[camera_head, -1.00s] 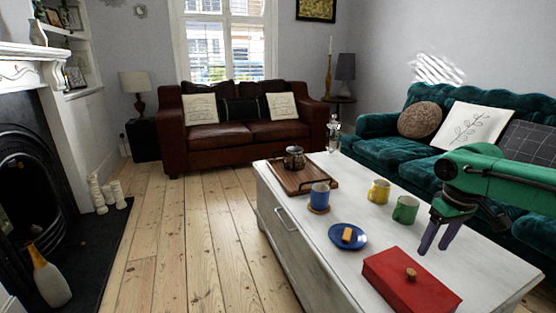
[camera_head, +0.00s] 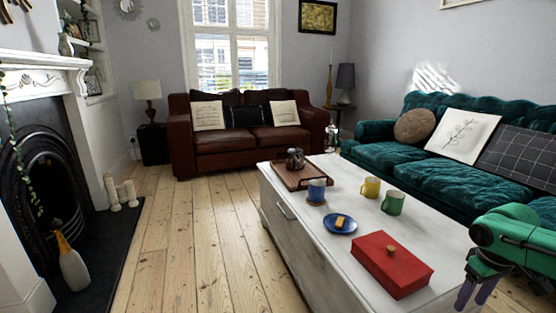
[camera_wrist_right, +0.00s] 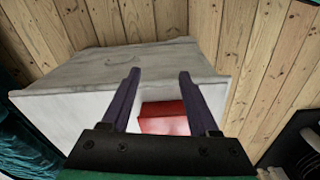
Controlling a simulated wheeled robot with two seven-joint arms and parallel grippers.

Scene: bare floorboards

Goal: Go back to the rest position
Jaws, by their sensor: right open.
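My right gripper (camera_head: 474,294) is at the lower right of the head view, beside the right edge of the white coffee table (camera_head: 330,272). Its purple fingers point down, open and empty. In the right wrist view the open fingers (camera_wrist_right: 158,88) show with the table (camera_wrist_right: 110,65) beyond them and the red box (camera_wrist_right: 163,118) partly visible between them. The red box (camera_head: 392,266), with a small knob on its lid, rests closed on the table. My left gripper is not in view.
On the table are a blue plate (camera_head: 340,227) with a yellow piece, blue (camera_head: 317,190), yellow (camera_head: 371,187) and green (camera_head: 392,203) mugs, and a wooden tray (camera_head: 290,178) with a pot. A teal sofa (camera_head: 400,155) stands right. Floorboards (camera_head: 190,240) left of the table are clear.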

